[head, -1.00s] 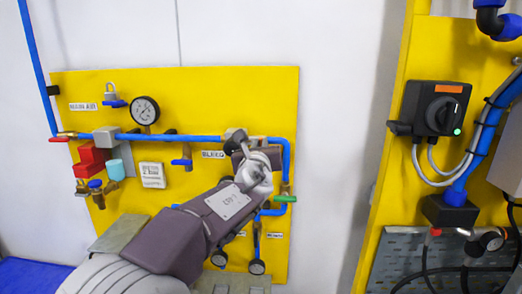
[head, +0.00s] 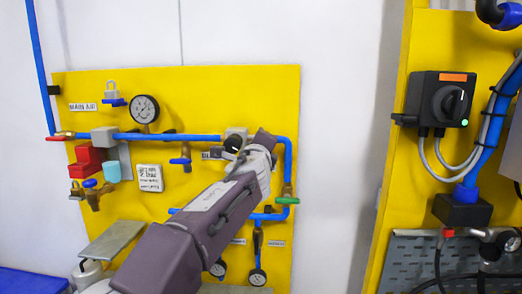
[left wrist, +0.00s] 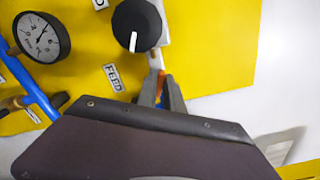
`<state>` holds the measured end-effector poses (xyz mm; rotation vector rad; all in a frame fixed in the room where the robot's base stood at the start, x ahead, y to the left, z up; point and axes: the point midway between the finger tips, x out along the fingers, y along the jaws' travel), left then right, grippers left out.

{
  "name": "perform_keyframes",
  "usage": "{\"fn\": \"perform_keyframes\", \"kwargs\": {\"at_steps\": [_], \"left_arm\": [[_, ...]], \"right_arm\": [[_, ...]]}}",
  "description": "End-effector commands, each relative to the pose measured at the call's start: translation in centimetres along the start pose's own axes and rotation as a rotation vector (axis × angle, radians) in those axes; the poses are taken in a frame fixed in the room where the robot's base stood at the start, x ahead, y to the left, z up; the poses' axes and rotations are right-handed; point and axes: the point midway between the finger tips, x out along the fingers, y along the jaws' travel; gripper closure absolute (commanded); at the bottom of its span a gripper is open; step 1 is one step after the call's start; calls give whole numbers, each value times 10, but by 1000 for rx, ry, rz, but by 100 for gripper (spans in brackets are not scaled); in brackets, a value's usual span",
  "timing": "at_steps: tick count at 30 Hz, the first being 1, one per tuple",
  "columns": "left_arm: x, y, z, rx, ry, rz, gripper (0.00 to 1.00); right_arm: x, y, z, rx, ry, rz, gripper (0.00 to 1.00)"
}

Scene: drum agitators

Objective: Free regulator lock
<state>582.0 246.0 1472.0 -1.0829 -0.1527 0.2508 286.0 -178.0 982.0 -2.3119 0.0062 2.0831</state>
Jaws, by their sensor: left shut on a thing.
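A black round regulator knob (head: 235,141) with a white mark is on the yellow panel, partly covered by my arm. It shows clearly in the left wrist view (left wrist: 137,25), with a narrow pale part (left wrist: 155,60) just below it. My left gripper (left wrist: 160,88) is at this pale part, below the knob and beside the FEED label (left wrist: 113,77). Its fingers are close together on a small part, with a bit of orange and blue showing between them. The grip itself is mostly hidden by my wrist housing. My right gripper is in neither view.
The yellow panel (head: 220,95) carries blue pipe (head: 150,136), a pressure gauge (head: 145,108), a padlock-like grey piece (head: 111,89), red blocks (head: 88,157) and a green-handled valve (head: 286,201). A second yellow frame with a black rotary switch (head: 440,103) stands to the right.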

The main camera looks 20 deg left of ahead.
Motion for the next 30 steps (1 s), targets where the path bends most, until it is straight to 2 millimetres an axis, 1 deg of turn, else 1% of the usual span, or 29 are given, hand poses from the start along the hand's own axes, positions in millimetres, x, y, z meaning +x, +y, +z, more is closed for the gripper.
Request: {"fn": "perform_keyframes", "kwargs": {"at_steps": [1,3,9,15,22,30], "left_arm": [[0,3,-2,-41,0,0,100],[0,4,-2,-103,0,1,100],[0,3,-2,-262,0,0,100],[0,3,-1,-383,0,0,100],[0,3,-1,-464,0,1,100],[0,2,-1,-496,0,1,100]], "right_arm": [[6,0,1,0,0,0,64],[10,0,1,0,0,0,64],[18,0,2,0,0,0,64],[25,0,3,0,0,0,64],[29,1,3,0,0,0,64],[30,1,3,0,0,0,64]]}}
